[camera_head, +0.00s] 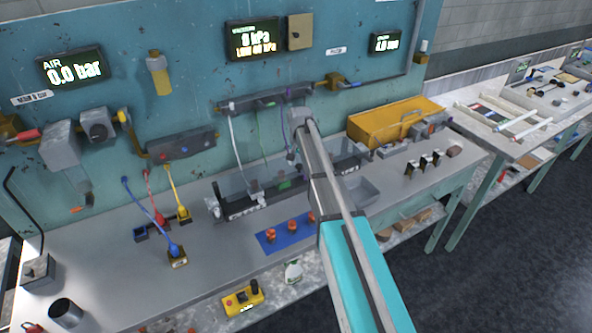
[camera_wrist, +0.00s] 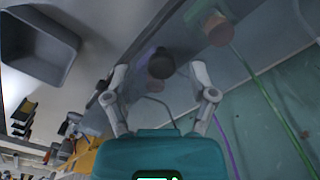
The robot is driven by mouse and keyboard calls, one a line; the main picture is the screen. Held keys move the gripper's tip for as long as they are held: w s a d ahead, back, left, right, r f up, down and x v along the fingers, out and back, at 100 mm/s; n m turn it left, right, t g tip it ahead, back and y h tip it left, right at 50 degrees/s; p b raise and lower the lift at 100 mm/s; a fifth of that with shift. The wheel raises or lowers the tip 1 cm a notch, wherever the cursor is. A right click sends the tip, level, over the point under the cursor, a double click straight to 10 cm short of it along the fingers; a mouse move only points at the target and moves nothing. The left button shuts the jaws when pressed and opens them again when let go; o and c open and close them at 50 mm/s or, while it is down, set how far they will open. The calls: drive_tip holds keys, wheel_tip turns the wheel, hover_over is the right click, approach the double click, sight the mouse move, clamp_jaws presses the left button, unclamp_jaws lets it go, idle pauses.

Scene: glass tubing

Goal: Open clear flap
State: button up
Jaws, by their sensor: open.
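A see-through panel, which looks like the clear flap (camera_head: 233,183), stands over a dark rail on the bench below the wall manifold. In the wrist view a greyish clear sheet (camera_wrist: 265,45) lies beyond my fingers. My gripper (camera_wrist: 160,66) is open, with its two fingers apart and nothing between them. A dark round knob with a purple part (camera_wrist: 160,64) shows beyond the gap between the fingers. I cannot tell whether a finger touches the panel. In the head view my arm hides the right part of the panel, and my gripper (camera_head: 292,155) shows small in front of it.
A blue mat (camera_head: 283,236) with orange-topped pieces lies in front of the rail. A grey tray (camera_head: 362,190) and a yellow box (camera_head: 390,122) stand to the right. Thin white, green and purple tubes hang from the manifold (camera_head: 265,98).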

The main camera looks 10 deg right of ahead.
drive_tip(key=shift+f+b, duration=0.35)
drive_tip(key=shift+f, duration=0.25)
